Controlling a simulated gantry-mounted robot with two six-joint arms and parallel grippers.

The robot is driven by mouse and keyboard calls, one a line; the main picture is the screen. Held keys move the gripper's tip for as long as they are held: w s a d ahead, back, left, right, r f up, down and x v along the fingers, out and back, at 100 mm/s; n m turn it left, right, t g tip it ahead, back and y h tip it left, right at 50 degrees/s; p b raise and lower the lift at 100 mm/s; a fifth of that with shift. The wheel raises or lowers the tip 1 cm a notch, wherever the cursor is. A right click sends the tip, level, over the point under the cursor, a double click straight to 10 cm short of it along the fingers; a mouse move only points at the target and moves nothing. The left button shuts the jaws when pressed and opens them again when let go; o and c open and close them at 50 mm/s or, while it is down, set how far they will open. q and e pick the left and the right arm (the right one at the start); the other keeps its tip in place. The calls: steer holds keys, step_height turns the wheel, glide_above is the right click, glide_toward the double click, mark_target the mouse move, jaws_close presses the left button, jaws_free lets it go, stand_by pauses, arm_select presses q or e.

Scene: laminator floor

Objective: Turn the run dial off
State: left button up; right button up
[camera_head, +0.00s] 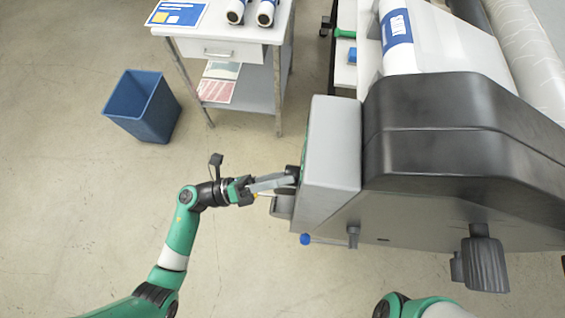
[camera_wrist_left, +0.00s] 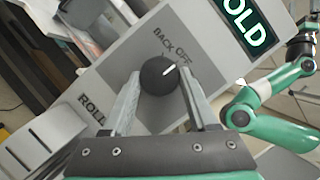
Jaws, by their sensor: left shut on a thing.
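The run dial (camera_wrist_left: 158,76) is a round black knob with a white pointer line, on the grey control panel (camera_wrist_left: 110,68) of the laminator. In the left wrist view the pointer slants to the upper right, close to the printed word OFF; BACK is printed to the left of OFF. My left gripper (camera_wrist_left: 160,92) has a finger on each side of the dial and is shut on it. In the head view this gripper (camera_head: 292,178) reaches the panel's left face, and the dial is mostly hidden there.
The laminator (camera_head: 450,130) fills the right side, with a blue-ended lever (camera_head: 305,239) low at its front. A white worktable (camera_head: 230,45) and a blue bin (camera_head: 146,105) stand at the back left. The floor around my left arm is clear.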

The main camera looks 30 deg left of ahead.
stand_by(0.4)
arm_select(q)
steer(key=o, duration=1.4)
steer(key=b+v, duration=0.1)
steer(key=v, duration=1)
steer(key=shift+s+a, duration=0.2)
steer(key=shift+a, duration=0.05)
